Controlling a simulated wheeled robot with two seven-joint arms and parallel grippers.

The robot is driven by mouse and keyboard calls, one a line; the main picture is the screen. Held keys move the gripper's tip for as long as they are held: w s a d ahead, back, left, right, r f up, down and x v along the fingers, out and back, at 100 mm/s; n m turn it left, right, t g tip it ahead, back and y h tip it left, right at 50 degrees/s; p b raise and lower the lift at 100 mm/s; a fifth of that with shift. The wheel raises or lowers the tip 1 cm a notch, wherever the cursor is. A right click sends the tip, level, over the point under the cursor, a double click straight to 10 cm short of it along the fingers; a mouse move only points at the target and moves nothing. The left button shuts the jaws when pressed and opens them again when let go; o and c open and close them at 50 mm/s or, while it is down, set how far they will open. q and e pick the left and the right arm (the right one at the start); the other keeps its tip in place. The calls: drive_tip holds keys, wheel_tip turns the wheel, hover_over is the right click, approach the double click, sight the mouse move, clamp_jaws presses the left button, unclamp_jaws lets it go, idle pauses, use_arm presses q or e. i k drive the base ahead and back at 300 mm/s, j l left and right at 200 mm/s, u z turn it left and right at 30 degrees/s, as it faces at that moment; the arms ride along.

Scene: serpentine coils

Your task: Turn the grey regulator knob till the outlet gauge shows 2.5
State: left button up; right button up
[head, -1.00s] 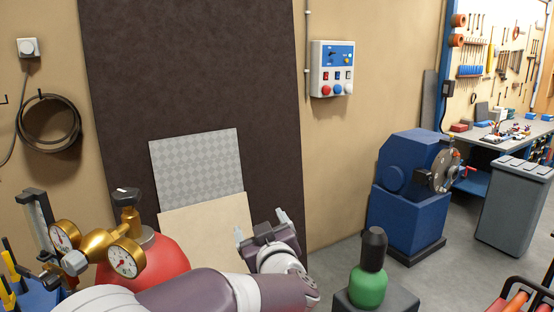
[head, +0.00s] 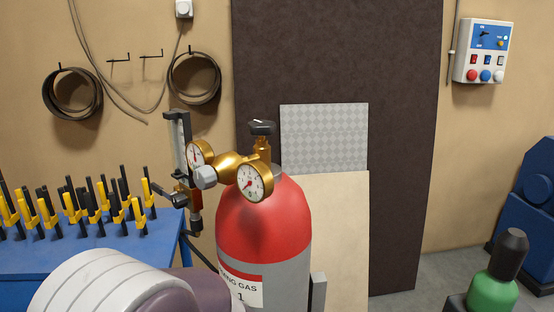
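The grey regulator knob (head: 205,177) sticks out at the front left of the brass regulator body (head: 232,164). The regulator sits on a red-topped gas cylinder (head: 262,222) with a black valve handwheel (head: 262,128). One round gauge (head: 254,182) faces me at the right of the knob; a second gauge (head: 200,155) sits behind and left of it, turned more edge-on. Which one is the outlet gauge, and their readings, I cannot tell at this size. Part of my arm crosses the bottom left, below the knob. Neither gripper is in view.
A flowmeter tube (head: 180,140) stands left of the regulator. A blue table (head: 90,247) with several yellow-and-black clamps is at the left. A green cylinder (head: 492,290) stands at the lower right. Sheet panels (head: 322,135) lean on the wall behind.

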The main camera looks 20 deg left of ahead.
sight(205, 178)
drive_tip(key=u, duration=1.35)
